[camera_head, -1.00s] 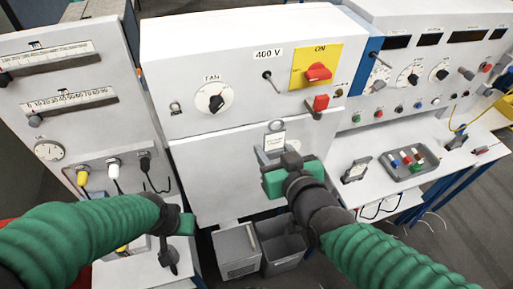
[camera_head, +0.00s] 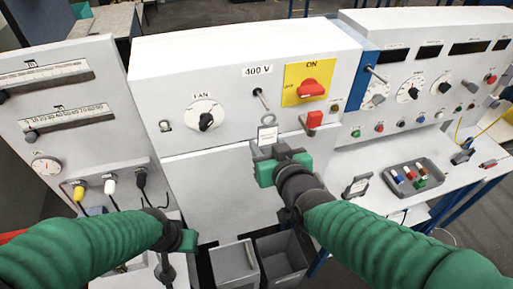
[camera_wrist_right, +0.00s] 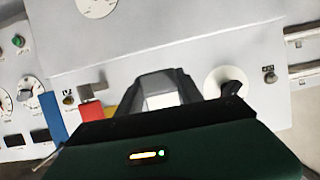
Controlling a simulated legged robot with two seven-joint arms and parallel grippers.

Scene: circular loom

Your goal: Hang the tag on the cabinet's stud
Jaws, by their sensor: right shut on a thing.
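The white tag (camera_head: 267,134), with a ring at its top, is held upright in my right gripper (camera_head: 268,152). The tag also shows between the fingers in the right wrist view (camera_wrist_right: 162,101). The metal stud (camera_head: 262,99) sticks out of the white cabinet (camera_head: 228,80) below the "400 V" label. In the head view the ring appears just below the stud's tip; I cannot tell the depth gap. My left gripper (camera_head: 178,242) is at lower left, away from the tag; its fingers are not clear.
A red switch (camera_head: 312,120) and a yellow ON plate (camera_head: 296,76) are right of the stud, the FAN knob (camera_head: 205,121) left. Grey bins (camera_head: 283,256) stand below. A tray of coloured parts (camera_head: 392,183) is on the right bench.

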